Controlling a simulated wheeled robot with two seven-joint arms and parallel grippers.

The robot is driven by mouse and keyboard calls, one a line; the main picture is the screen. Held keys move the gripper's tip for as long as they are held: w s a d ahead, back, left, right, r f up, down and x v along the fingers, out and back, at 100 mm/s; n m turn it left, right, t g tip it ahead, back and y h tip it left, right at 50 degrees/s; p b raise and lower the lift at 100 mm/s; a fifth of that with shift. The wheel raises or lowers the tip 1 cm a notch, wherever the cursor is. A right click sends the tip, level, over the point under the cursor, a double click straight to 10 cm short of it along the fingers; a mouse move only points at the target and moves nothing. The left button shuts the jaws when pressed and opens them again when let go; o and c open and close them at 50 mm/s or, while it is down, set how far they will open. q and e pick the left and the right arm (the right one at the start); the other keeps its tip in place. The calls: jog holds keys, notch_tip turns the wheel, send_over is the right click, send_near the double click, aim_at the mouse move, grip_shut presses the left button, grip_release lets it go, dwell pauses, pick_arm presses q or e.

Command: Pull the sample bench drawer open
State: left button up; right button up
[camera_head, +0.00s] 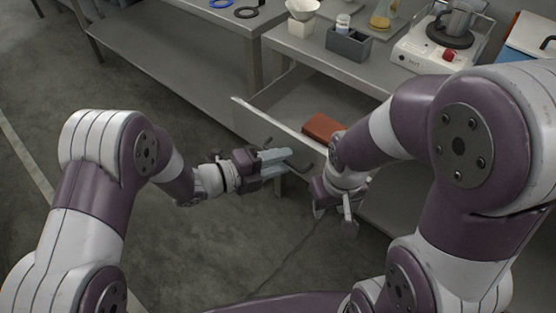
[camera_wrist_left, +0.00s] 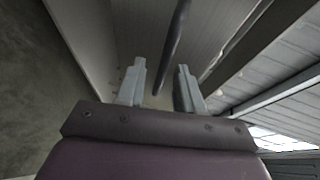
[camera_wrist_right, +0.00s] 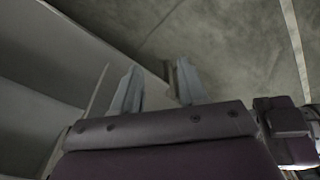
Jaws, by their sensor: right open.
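The sample bench drawer (camera_head: 283,122) stands pulled out from the bench, its inside showing in the head view. A red-brown block (camera_head: 322,127) lies in it. My left gripper (camera_head: 289,158) is at the drawer front, beside the dark bar handle. In the left wrist view the handle (camera_wrist_left: 175,45) passes between the lines of my left fingers (camera_wrist_left: 160,80), which are apart with clear gaps to it. My right gripper (camera_head: 334,217) is open and empty, below and right of the drawer front. My right arm hides the drawer's right part.
Another metal bench (camera_head: 165,50) is at the back left. The floor (camera_head: 130,85) in front is clear.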

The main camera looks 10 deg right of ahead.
pick_arm(q)
jog(key=p+v, duration=0.1)
jog(key=v, duration=1.1)
jog(key=shift+a, duration=0.35)
jog(key=shift+r, duration=0.1)
